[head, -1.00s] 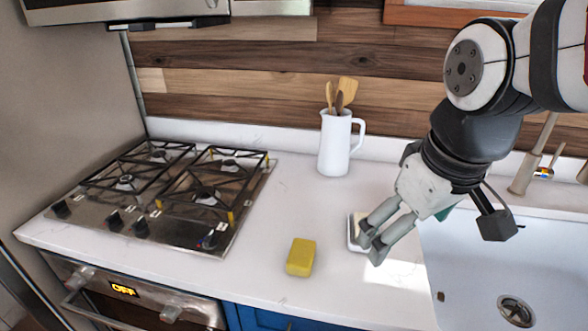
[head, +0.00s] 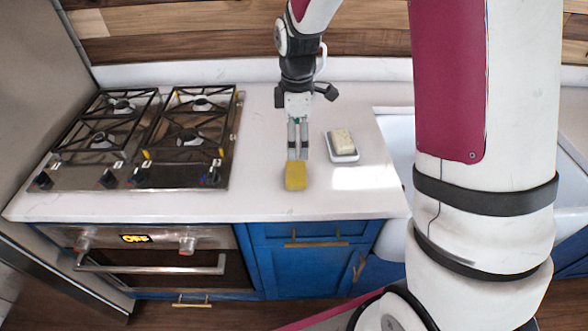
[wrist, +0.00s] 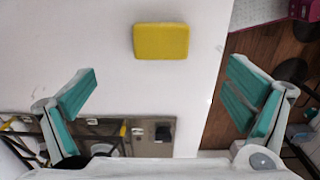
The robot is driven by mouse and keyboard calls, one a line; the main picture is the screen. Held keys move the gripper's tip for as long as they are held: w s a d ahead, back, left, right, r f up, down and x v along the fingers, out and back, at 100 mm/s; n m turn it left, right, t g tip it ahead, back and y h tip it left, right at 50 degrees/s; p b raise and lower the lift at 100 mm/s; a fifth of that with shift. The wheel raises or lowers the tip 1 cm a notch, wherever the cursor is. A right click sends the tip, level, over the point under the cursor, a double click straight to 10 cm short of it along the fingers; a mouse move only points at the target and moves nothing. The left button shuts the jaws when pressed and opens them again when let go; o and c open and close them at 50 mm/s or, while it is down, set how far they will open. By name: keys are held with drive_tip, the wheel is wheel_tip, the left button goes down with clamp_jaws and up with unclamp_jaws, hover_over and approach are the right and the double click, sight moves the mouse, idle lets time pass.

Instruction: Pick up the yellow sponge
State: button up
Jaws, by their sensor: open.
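The yellow sponge (head: 296,178) lies on the white counter near its front edge, right of the stove. In the wrist view the sponge (wrist: 161,41) lies ahead of my gripper, a little left of the middle between the fingers. My gripper (head: 298,155) points down just behind the sponge in the head view. In the wrist view my gripper (wrist: 165,98) is open, with its teal finger pads wide apart and nothing between them. I cannot tell the exact height of the fingertips above the counter.
A small white dish (head: 344,156) holding a pale bar (head: 342,140) sits right of my gripper. The gas stove (head: 140,140) is on the left and the white sink (head: 398,140) on the right. Bare counter lies around the sponge.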

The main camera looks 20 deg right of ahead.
sight(296, 170)
wheel_tip(296, 170, down, 12)
drive_tip(key=shift+a+f+p, duration=0.1)
drive_tip(key=shift+p, duration=0.85)
drive_tip(key=c, duration=1)
